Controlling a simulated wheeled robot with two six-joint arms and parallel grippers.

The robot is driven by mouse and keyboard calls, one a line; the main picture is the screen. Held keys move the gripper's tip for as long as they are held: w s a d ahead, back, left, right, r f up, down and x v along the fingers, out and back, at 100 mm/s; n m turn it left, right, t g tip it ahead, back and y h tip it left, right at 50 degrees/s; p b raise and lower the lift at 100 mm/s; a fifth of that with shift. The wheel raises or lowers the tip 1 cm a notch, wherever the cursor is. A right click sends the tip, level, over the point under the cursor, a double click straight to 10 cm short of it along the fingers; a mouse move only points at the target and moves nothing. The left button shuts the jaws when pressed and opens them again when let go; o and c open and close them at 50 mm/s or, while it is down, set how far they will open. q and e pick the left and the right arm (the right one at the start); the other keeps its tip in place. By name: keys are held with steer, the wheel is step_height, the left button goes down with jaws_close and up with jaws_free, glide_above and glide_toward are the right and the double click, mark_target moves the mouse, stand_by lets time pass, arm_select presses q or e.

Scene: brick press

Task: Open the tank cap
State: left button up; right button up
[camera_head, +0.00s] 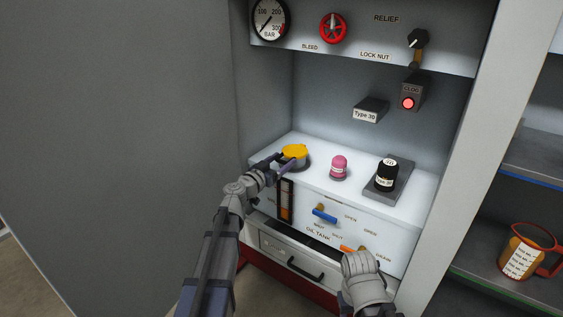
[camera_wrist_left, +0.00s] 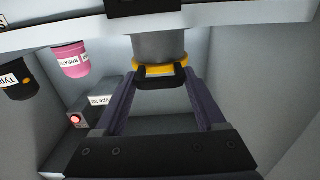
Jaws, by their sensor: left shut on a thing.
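The yellow tank cap (camera_head: 294,150) sits at the back left of the white oil tank top (camera_head: 322,178), over a dark round collar. My left gripper (camera_head: 279,158) is shut on the cap, with a finger on each side of it. In the left wrist view, the yellow rim of the cap (camera_wrist_left: 149,64) shows between the two fingers (camera_wrist_left: 160,82), below a grey cylindrical neck. The cap appears level on the neck; I cannot tell whether it has turned. Part of my right arm shows at the bottom right, but its fingers do not show.
A pink breather (camera_head: 339,167) and a black-capped filter (camera_head: 386,174) stand right of the cap. Blue (camera_head: 324,215) and orange (camera_head: 352,249) levers are on the tank front. A red-lit clog box (camera_head: 410,95) hangs above. A measuring jug (camera_head: 525,252) stands on the right shelf.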

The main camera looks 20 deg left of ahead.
arm_select(q)
jaws_close()
stand_by(0.3)
step_height(320, 180, up, 7)
steer(key=w+g+y+p, duration=0.2)
steer(key=g+p, duration=0.3)
steer(key=p, duration=1.1)
step_height(320, 180, up, 4)
steer(key=g+y+p, duration=0.2)
steer(key=g+p, duration=0.3)
steer(key=p, duration=0.8)
glide_above(293, 151)
steer(key=w, duration=0.1)
steer(key=shift+d+r, duration=0.2)
steer(key=shift+d, duration=0.05)
